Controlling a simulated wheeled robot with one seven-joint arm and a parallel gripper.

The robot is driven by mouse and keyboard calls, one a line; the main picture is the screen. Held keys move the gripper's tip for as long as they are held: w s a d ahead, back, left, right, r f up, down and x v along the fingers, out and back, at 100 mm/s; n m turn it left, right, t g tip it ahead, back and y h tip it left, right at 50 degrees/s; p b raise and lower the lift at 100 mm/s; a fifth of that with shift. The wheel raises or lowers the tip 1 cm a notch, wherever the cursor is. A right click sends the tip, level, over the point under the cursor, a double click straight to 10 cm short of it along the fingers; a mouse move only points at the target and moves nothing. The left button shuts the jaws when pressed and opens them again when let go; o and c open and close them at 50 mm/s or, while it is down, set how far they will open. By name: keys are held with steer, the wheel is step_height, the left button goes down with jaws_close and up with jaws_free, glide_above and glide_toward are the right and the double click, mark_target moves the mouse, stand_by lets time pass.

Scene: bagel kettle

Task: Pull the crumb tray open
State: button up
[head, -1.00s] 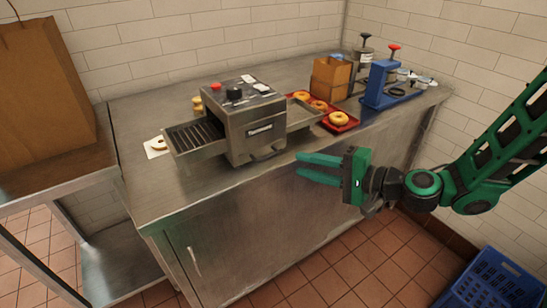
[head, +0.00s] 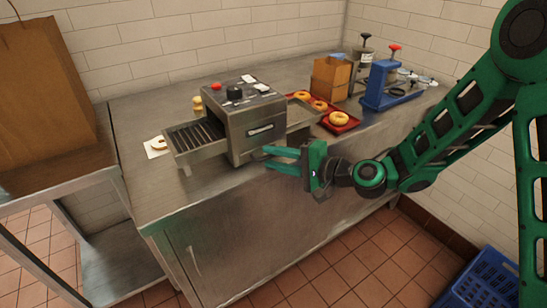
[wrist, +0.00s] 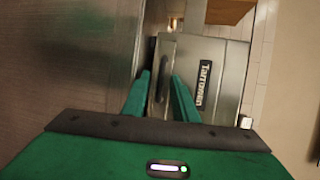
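The crumb tray's place is low on the front of the steel conveyor toaster (head: 250,118), on the counter's front side. In the head view my fingers cover most of that low front, so I cannot tell how the tray sits. My gripper (head: 266,158) is open, its two fingers apart and pointing left at the toaster's lower front. In the wrist view the fingertips of my gripper (wrist: 160,76) are spread at the lower edge of the toaster's front (wrist: 205,75). I see nothing clearly held, and contact cannot be told.
The steel counter (head: 225,182) has a wire conveyor (head: 195,138) at the toaster's left. A red tray (head: 352,123) with bagels, a wooden box (head: 330,78) and a blue stand (head: 375,85) are to the right. A blue crate (head: 485,280) sits on the floor.

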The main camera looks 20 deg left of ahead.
jaws_close()
steer(key=shift+f, duration=0.1)
stand_by(1.2)
